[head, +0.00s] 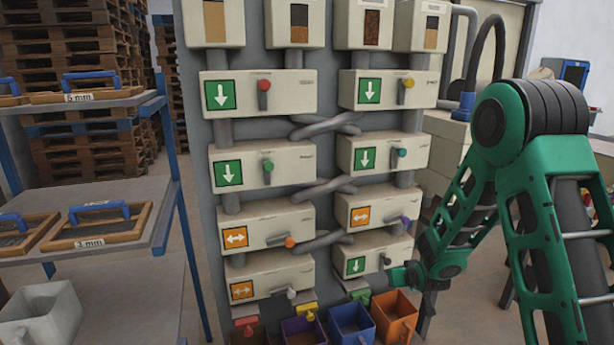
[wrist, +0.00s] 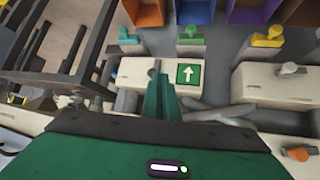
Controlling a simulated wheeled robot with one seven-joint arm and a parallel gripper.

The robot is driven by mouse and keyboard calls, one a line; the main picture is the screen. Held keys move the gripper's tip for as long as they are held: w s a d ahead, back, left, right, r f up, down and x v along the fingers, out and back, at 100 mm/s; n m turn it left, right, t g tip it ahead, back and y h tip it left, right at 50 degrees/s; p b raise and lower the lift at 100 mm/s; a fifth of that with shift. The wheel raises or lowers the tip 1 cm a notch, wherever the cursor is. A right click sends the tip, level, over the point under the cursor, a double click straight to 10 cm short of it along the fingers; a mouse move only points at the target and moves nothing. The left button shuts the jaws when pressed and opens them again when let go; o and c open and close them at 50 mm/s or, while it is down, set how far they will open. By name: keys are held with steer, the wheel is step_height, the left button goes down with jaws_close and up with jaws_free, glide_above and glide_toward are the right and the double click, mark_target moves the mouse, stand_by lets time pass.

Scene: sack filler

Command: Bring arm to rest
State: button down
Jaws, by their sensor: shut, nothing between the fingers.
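My green arm comes in from the right in the head view and bends down to the machine's lower right. My gripper (wrist: 158,88) is shut and empty in the wrist view, its thin fingers together in front of the lowest right valve box (wrist: 188,72). In the head view that box (head: 372,253) carries a green sign with a down arrow and a dark lever near the gripper. Whether the fingers touch the lever cannot be told.
The grey panel (head: 203,150) bears several valve boxes with coloured levers and crossing pipes. Below stand a blue bin (head: 351,322) and an orange bin (head: 396,312). A shelf (head: 100,240) with sieves stands at left, a white container (head: 42,315) at lower left.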

steer(key=s+d+r+m+g+h, duration=0.1)
steer(key=s+d+r+m+g, duration=0.15)
steer(key=s+d+r, duration=0.6)
steer(key=s+d+r+m+g+h, duration=0.1)
steer(key=s+d+r+g, duration=0.3)
steer(key=s, duration=0.7)
steer(key=s+r+m+g+y, duration=0.1)
steer(key=s+r, duration=0.2)
steer(key=s, duration=1)
steer(key=s+r+m+g+y, duration=0.1)
steer(key=s+r+m+g, duration=0.1)
steer(key=s, duration=1.1)
steer(key=shift+s+a+r+y, duration=0.25)
steer(key=shift+a+r+y, duration=0.15)
steer(key=shift+r, duration=0.3)
steer(key=shift+w+f, duration=0.25)
steer(key=shift+w, duration=0.4)
